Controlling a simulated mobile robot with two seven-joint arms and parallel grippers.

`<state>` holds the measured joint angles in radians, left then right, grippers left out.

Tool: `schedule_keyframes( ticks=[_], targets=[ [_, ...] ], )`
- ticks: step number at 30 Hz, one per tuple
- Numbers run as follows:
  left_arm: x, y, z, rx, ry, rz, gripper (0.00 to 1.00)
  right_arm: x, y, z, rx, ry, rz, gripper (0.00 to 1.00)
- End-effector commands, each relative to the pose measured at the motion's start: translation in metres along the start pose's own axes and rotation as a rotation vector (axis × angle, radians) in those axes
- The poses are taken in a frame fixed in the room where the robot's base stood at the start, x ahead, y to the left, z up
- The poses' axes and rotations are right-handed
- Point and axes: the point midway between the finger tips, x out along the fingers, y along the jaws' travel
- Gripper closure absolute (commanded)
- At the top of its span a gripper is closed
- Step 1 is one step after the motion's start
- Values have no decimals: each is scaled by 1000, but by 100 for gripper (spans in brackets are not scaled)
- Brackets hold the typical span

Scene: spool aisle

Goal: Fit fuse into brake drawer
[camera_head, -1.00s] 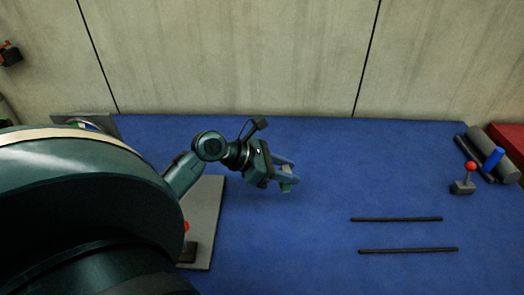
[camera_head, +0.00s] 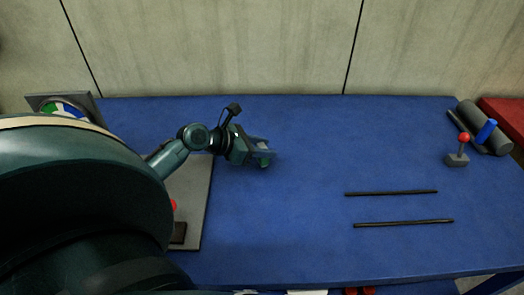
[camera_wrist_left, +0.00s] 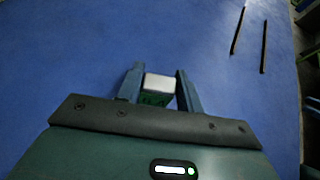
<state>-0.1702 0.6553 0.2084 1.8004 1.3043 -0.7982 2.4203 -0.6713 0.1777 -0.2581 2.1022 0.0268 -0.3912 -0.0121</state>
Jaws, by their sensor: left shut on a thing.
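My left gripper (camera_head: 268,154) is shut on a small block with a white top and green side, apparently the fuse (camera_head: 264,162), over the blue bench. In the left wrist view the fuse (camera_wrist_left: 159,84) sits between the two fingers of the left gripper (camera_wrist_left: 158,78). A grey plate (camera_head: 200,205) lies left of the gripper, with a dark brown block (camera_head: 178,233) and a red knob (camera_head: 173,206) partly hidden behind my arm. I cannot make out which part is the brake drawer. My right gripper is not in view.
Two dark rods (camera_head: 391,193) lie right of centre on the blue bench (camera_head: 310,150). A red-knobbed lever (camera_head: 457,158), a grey cylinder (camera_head: 487,128) and a blue piece (camera_head: 486,131) are at the far right. A round coloured dial (camera_head: 65,108) stands back left. The bench middle is clear.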

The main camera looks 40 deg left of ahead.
Motion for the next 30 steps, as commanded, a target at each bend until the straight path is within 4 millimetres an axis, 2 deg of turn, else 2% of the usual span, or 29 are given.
schedule_keyframes(
  ticks=[2, 12, 13, 18, 21, 30],
  targets=[
    [5, 0, -10, -2, 0, -1, 89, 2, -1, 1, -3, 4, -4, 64],
    [6, 0, -11, 0, 0, 0, 89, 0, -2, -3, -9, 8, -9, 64],
    [6, 0, -12, 1, 1, 0, 63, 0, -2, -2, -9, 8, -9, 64],
    [6, 0, -12, 1, 1, 0, 49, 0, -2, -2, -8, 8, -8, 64],
    [6, 0, -12, 1, 1, 0, 42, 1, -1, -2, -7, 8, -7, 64],
    [3, 0, -8, 1, 1, -1, 42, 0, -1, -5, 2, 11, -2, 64]
  ],
)
